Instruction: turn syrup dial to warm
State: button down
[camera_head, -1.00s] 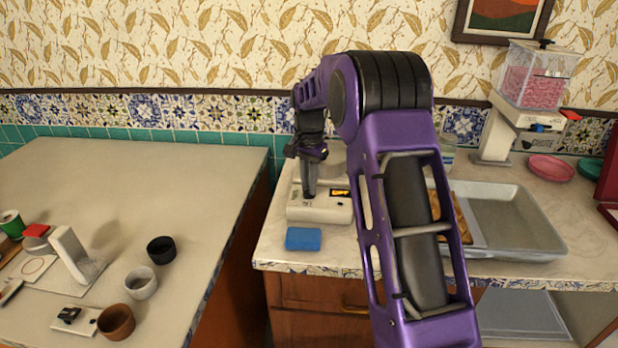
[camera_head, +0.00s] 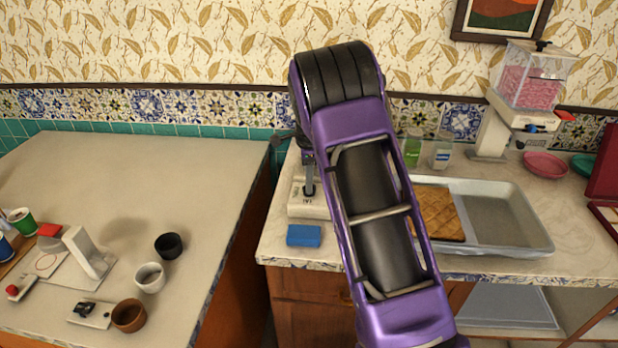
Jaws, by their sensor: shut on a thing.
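A cream warmer box (camera_head: 304,207) stands at the left end of the right-hand counter, with small dark marks on its front. My gripper (camera_head: 309,187) points down at the top of this box and is shut on what seems to be the small dark syrup dial there. The fingers cover the dial, so its setting cannot be read. My purple arm hides the right part of the box and its display.
A blue sponge-like block (camera_head: 303,236) lies in front of the box. Right of my arm are a brown waffle-like slab (camera_head: 438,213), a grey tray (camera_head: 543,240), two small jars and a pink-filled dispenser (camera_head: 528,85). Cups (camera_head: 150,277) stand on the left counter.

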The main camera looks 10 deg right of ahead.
jog(key=shift+m+p, duration=0.3)
jog(key=shift+m, duration=0.6)
jog(key=c, duration=0.9)
grip_release()
notch_tip(320, 180, up, 17)
jog(key=shift+r, duration=0.2)
